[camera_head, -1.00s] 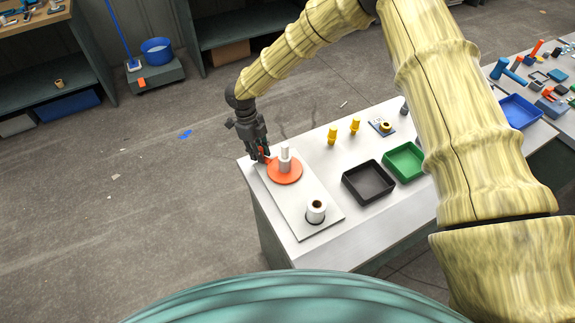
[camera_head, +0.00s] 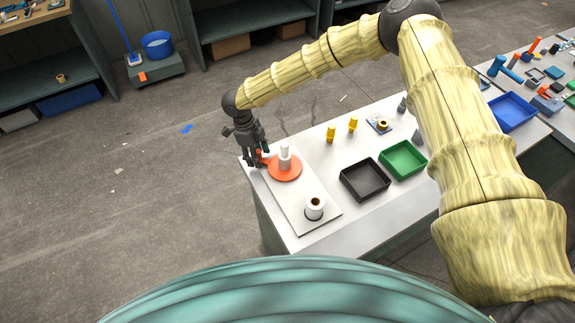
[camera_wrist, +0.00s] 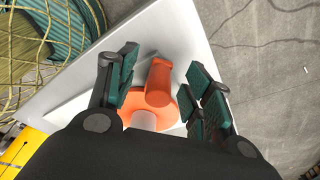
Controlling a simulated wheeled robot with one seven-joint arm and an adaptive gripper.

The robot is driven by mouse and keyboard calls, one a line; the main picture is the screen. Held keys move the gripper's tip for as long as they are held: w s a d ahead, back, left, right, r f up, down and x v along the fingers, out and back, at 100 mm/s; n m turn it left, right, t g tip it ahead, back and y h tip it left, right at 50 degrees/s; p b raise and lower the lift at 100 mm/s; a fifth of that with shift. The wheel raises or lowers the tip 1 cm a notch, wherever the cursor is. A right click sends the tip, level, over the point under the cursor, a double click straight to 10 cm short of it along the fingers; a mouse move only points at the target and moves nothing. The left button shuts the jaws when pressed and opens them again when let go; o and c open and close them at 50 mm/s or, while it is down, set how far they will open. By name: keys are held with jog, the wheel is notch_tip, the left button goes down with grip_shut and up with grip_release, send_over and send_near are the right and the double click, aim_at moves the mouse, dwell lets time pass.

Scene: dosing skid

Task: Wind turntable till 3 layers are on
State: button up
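The orange turntable (camera_head: 285,168) lies on a pale base plate (camera_head: 290,207) at the table's left end. A white upright cylinder (camera_head: 284,156) stands at its middle. An orange handle (camera_wrist: 159,82) rises from the turntable's edge. In the wrist view my gripper (camera_wrist: 168,88) is open. Its teal-padded fingers are on either side of the handle, with gaps visible. In the head view my gripper (camera_head: 259,158) is at the turntable's far left edge and partly hides the handle. No layers can be made out on the cylinder.
A black tray (camera_head: 365,180) and a green tray (camera_head: 403,160) lie right of the plate. A blue tray (camera_head: 513,112) is farther right. Open floor lies left of the table.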

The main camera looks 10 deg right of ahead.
jog(key=shift+o, duration=1.3)
jog(key=shift+r, duration=0.1)
notch_tip(320, 180, up, 9)
jog(key=a+p, duration=0.1)
jog(key=p, duration=0.3)
jog(key=shift+w+a, duration=0.3)
jog(key=shift+w, duration=0.1)
jog(key=shift+f, duration=0.2)
